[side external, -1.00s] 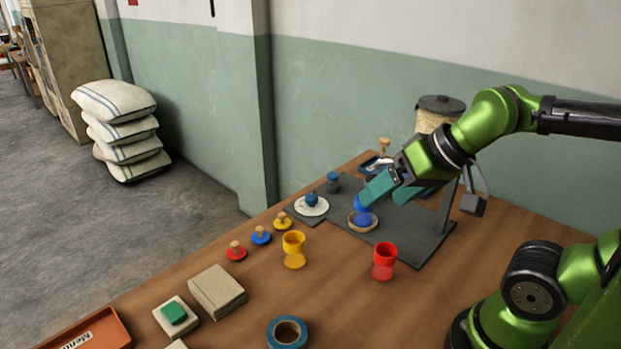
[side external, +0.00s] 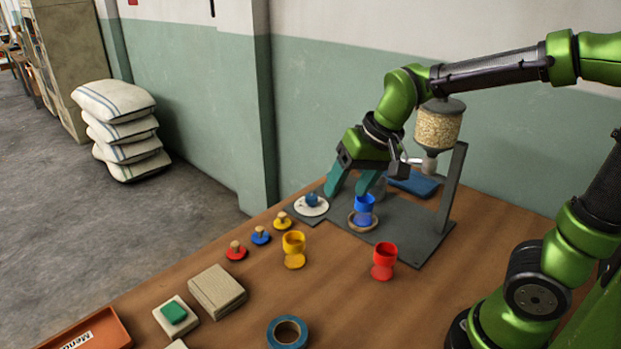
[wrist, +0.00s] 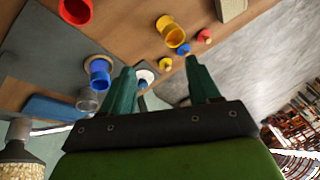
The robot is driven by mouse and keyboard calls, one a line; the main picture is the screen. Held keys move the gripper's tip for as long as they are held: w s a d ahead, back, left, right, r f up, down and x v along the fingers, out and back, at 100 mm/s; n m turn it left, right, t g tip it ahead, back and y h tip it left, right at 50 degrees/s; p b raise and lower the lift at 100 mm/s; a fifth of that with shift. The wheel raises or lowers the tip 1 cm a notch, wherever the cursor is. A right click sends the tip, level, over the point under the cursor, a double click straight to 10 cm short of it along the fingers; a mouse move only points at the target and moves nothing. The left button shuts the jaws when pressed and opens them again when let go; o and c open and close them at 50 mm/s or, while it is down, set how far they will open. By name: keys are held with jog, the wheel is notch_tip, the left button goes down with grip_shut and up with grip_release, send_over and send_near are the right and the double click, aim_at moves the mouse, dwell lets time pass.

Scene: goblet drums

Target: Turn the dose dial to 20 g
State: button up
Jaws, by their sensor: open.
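The dose dial, a white disc (side external: 312,207) with a blue knob (side external: 311,199), sits at the left end of the dark grey base plate (side external: 405,228). In the wrist view the white disc (wrist: 146,75) shows partly, beside the left finger; its markings are too small to read. My gripper (side external: 346,194) points down with its teal fingers apart and empty, right of the dial and behind the blue goblet.
A yellow goblet (side external: 294,248) and a red goblet (side external: 384,259) stand in front of the plate. Several knobbed pegs, such as the red one (side external: 236,252), line the table's left edge. A dark post (side external: 452,190) and a blue tray (side external: 414,184) are behind and right.

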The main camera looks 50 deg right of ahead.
aim_at(312, 196)
jog(key=w+d+f+m+g+h, duration=0.1)
jog(key=w+d+f+m+h, duration=0.2)
jog(key=w, duration=0.6)
jog(key=w+d+f+m+g+h, duration=0.1)
jog(key=w+d+m+h, duration=0.15)
jog(key=w+d, duration=0.45)
jog(key=shift+m+y, duration=0.25)
jog(key=shift+m, duration=0.1)
jog(key=x, duration=0.5)
jog(key=w+a+x, duration=0.1)
jog(key=x, duration=0.4)
jog(key=w+a+x, duration=0.1)
jog(key=x, duration=0.5)
jog(key=shift+w, duration=0.2)
jog(key=c, duration=1)
